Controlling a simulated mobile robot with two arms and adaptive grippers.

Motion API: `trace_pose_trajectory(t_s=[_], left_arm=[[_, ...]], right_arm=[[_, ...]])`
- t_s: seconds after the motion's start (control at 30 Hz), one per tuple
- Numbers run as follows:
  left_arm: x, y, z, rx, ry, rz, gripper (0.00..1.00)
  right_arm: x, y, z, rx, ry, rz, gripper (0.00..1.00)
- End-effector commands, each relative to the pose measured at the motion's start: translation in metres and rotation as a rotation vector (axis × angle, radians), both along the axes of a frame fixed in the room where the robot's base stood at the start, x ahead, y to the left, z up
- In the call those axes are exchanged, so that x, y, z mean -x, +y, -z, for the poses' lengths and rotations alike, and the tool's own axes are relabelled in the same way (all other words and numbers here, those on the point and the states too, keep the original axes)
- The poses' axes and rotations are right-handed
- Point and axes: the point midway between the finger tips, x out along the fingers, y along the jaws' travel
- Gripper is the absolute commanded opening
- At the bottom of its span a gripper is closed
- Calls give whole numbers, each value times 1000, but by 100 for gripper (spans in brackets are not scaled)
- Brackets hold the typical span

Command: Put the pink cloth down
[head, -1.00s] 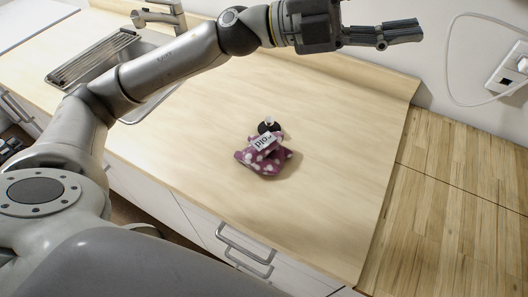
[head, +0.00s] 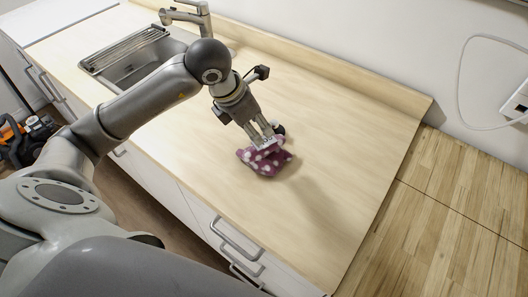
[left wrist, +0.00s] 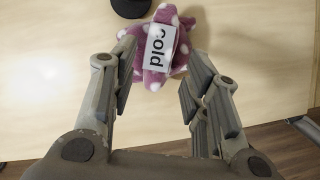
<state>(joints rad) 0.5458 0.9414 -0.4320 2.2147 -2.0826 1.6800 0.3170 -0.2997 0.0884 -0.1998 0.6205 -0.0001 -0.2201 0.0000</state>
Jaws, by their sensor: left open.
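The pink cloth (head: 265,161), purplish with white spots, lies crumpled on the light wood counter (head: 330,200). In the left wrist view the cloth (left wrist: 182,50) bears a white label reading "cold" (left wrist: 159,47). My left gripper (head: 264,143) points down at the cloth, and its fingers hide part of it in the head view. In the left wrist view the left gripper (left wrist: 158,92) is open, with the cloth ahead of and partly between its fingertips. I cannot tell whether they touch it. My right gripper is not in view.
A small black round object (head: 279,129) sits just behind the cloth; it also shows in the left wrist view (left wrist: 130,7). A sink (head: 140,60) with a faucet (head: 190,15) is at the upper left. The counter right of the cloth is clear.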

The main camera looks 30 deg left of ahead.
Motion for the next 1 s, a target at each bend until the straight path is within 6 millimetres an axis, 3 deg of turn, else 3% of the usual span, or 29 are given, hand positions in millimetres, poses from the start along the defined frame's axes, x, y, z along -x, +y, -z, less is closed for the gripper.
trace_pose_trajectory(t_s=[0.2,0.47,0.7,1.0], left_arm=[[-11,-7,31,5,5,2,43],[-18,-11,50,5,6,2,43],[-30,-17,81,6,4,1,43],[-32,-17,89,4,1,3,43]], right_arm=[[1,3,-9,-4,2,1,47],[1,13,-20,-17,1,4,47],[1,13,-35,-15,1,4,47],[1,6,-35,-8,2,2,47]])
